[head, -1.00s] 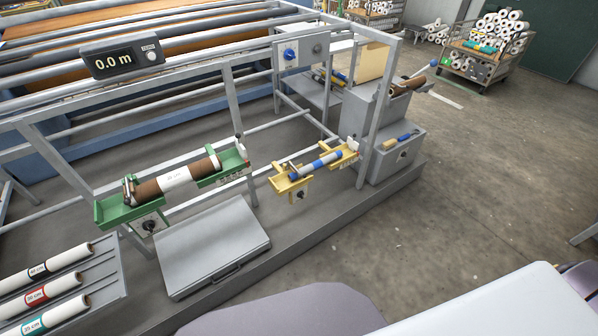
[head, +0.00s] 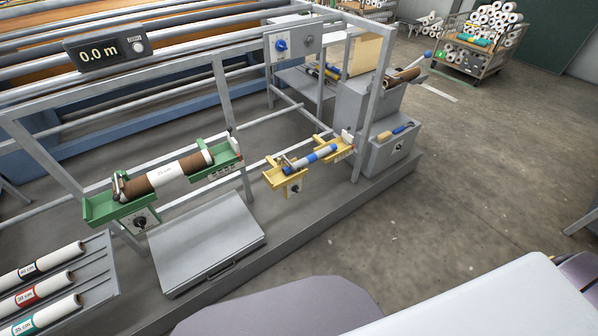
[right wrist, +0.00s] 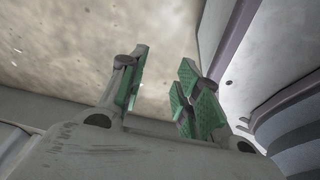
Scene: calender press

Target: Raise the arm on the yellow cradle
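The yellow cradle (head: 273,181) is mounted on the machine's front rail, near the middle of the head view. A blue and grey roller (head: 312,159) lies along it between its two ends. A small arm-like part (head: 287,161) shows at the cradle's left end; its exact position is too small to tell. A dark knob (head: 295,188) sits below the cradle. My right gripper (right wrist: 158,95) shows in the right wrist view with its green-padded fingers apart and nothing between them. My left gripper is not in view.
A green cradle (head: 100,211) holding a brown and white roll (head: 170,172) is left of the yellow one. A grey lidded box (head: 212,245) stands below it. Labelled rolls (head: 45,287) lie at lower left. A grey cabinet (head: 385,150) stands right. Open floor lies farther right.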

